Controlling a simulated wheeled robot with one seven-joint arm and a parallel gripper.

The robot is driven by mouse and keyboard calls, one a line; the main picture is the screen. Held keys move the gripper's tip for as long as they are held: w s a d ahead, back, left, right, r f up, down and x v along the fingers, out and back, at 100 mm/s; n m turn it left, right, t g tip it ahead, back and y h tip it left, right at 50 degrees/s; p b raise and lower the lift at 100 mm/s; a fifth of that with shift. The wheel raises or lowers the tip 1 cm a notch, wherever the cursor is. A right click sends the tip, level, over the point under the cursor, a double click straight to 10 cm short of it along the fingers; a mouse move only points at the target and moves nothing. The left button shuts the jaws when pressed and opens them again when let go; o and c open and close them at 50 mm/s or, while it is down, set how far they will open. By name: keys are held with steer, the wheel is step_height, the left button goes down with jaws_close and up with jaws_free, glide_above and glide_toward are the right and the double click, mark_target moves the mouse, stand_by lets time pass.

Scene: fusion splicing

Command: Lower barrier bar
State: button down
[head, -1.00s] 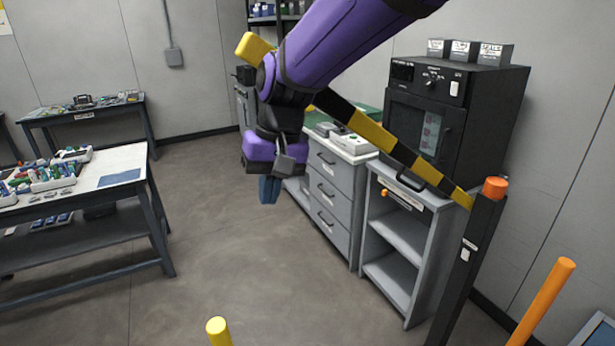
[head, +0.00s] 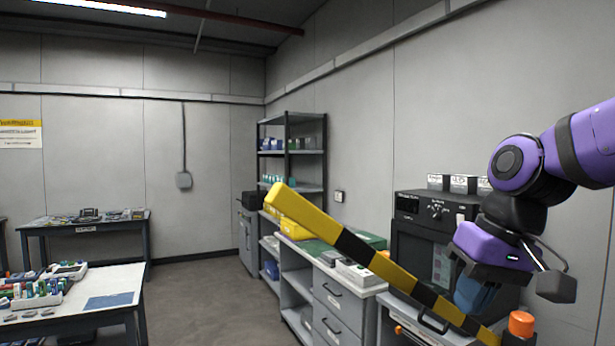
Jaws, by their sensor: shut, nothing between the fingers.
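The barrier bar (head: 308,216) is a yellow and black striped beam. It slants up from the lower right to its free end at the upper left. Its lower end meets a dark post with an orange cap (head: 521,324) at the bottom right; most of the post is out of frame. I cannot tell whether the fingers touch the bar.
A black oven-like machine (head: 408,240) with small labelled boxes on top stands behind the bar. Grey drawer cabinets (head: 335,300) and a shelf rack (head: 290,165) line the right wall. A workbench with parts (head: 75,308) is at the left. Floor between is open.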

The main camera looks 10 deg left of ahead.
steer(key=s+d+r+m+t+h, duration=0.25)
steer(key=s+d, duration=0.55)
steer(key=d, duration=0.4)
steer(key=w+a+r+n+y, duration=0.2)
steer(key=w+a+r+y, duration=0.35)
steer(key=a+r, duration=0.65)
steer(key=w+a+r+n+y, duration=0.1)
steer(key=w+a+r+y, duration=0.3)
steer(key=w+a+r, duration=0.55)
steer(key=a+f, duration=0.8)
steer(key=a, duration=0.5)
steer(key=shift+s+a+f, duration=0.25)
steer(key=shift+f, duration=0.15)
